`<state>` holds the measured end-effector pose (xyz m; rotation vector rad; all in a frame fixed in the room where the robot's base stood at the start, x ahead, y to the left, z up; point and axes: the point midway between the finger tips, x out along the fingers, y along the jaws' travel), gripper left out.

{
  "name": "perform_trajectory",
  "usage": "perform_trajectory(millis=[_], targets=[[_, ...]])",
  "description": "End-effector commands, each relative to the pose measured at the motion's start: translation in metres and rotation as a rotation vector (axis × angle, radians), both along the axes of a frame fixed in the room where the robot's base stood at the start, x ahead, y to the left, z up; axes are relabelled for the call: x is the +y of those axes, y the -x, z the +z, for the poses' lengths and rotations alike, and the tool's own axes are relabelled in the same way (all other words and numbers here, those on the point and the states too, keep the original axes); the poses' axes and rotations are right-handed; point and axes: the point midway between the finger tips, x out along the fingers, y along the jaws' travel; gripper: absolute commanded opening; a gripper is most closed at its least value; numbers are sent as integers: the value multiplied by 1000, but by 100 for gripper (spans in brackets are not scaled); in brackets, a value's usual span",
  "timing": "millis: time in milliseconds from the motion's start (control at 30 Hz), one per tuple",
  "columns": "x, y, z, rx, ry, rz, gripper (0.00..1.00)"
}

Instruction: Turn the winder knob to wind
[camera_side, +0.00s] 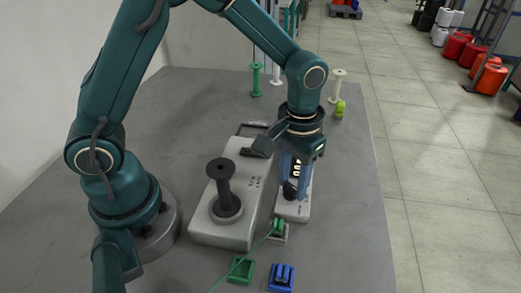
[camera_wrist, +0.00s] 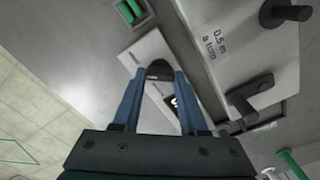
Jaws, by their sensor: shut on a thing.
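The winder is a pale grey box (camera_side: 228,228) with an upright black bobbin (camera_side: 222,180) on it. In the wrist view its face (camera_wrist: 215,55) reads "0.5 m a turn". Beside it stands a narrow white unit (camera_side: 292,210) with a small display and a black knob (camera_side: 289,190). My gripper (camera_side: 291,184) points down over this unit. In the wrist view its two blue fingers (camera_wrist: 160,74) are shut on the black knob (camera_wrist: 158,66). The display (camera_wrist: 174,101) is partly hidden by a finger. No thread shows on the black bobbin.
A green thread runs from a green guide (camera_side: 278,228) toward the front edge. A green tray (camera_side: 241,269) and a blue clamp (camera_side: 281,276) sit in front. Green (camera_side: 257,80), white (camera_side: 276,74) and cream (camera_side: 338,86) bobbins stand behind. A lime piece (camera_side: 340,108) is near the right edge.

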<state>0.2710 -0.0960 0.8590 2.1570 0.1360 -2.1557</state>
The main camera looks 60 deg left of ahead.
Motion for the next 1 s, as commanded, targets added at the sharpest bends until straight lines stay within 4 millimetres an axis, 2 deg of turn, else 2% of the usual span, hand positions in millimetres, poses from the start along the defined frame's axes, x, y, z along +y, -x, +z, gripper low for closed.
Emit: perform_trajectory(millis=[300, 833, 867, 900, 933, 1000], targets=[[-1, 1, 1, 4, 0, -121, 0], [-1, 1, 1, 4, -1, -144, 0], [-1, 1, 1, 4, -1, -144, 54], [-1, 1, 1, 4, -1, -143, 69], [-1, 1, 1, 4, -1, -143, 72], [-1, 1, 0, 3, -1, -143, 72]])
